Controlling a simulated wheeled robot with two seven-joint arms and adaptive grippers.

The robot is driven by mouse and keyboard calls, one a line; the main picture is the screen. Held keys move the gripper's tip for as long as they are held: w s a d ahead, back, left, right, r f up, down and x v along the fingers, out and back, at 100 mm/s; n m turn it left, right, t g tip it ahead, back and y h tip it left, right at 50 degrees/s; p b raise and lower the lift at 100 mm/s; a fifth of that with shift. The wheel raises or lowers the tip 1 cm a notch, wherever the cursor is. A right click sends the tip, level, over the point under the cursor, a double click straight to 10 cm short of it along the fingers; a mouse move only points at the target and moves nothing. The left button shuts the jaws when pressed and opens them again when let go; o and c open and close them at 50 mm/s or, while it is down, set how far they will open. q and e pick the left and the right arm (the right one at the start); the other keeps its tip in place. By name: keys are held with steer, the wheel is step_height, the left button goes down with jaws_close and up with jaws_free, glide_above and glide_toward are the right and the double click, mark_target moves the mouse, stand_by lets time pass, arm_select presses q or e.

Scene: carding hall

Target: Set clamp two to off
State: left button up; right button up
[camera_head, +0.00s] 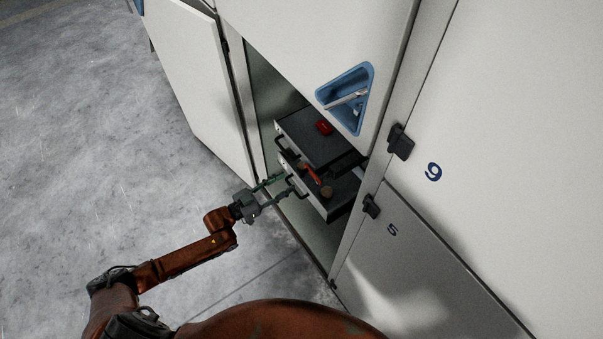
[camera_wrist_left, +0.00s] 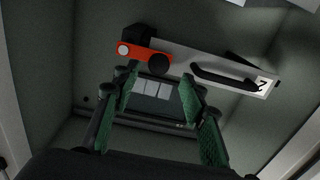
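Clamp two appears to be the lower of two dark pull-out units in the open cabinet; its front (camera_wrist_left: 225,69) carries a "2" and a black bar handle (camera_wrist_left: 225,78) in the left wrist view. An orange-red lever (camera_wrist_left: 143,51) with a white dot and a round black knob (camera_wrist_left: 158,66) sits beside the handle. The lever also shows on the lower unit in the head view (camera_head: 311,174). My left gripper (camera_head: 283,184) is open and empty, just in front of the lower unit. Its green-padded fingers (camera_wrist_left: 160,82) are spread below the lever in the wrist view. My right gripper is not in view.
The upper unit (camera_head: 300,135) carries a red part (camera_head: 324,127). An open white door (camera_head: 205,85) stands left of the opening. A white panel with a blue triangular recess (camera_head: 357,81) is above. Closed doors marked 5 (camera_head: 420,245) and 9 (camera_head: 500,130) are right. The concrete floor (camera_head: 90,150) is clear.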

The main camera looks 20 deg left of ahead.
mark_target(298, 174)
arm_select(q)
steer(key=x, duration=0.2)
steer(key=b+x, duration=0.1)
steer(key=x, duration=0.4)
steer(key=shift+w+d+r, duration=0.25)
steer(key=shift+w, duration=0.05)
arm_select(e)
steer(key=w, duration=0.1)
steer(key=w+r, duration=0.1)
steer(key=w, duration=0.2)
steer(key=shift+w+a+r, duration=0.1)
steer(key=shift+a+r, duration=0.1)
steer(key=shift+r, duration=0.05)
arm_select(q)
jaws_close()
steer(key=shift+a, duration=0.15)
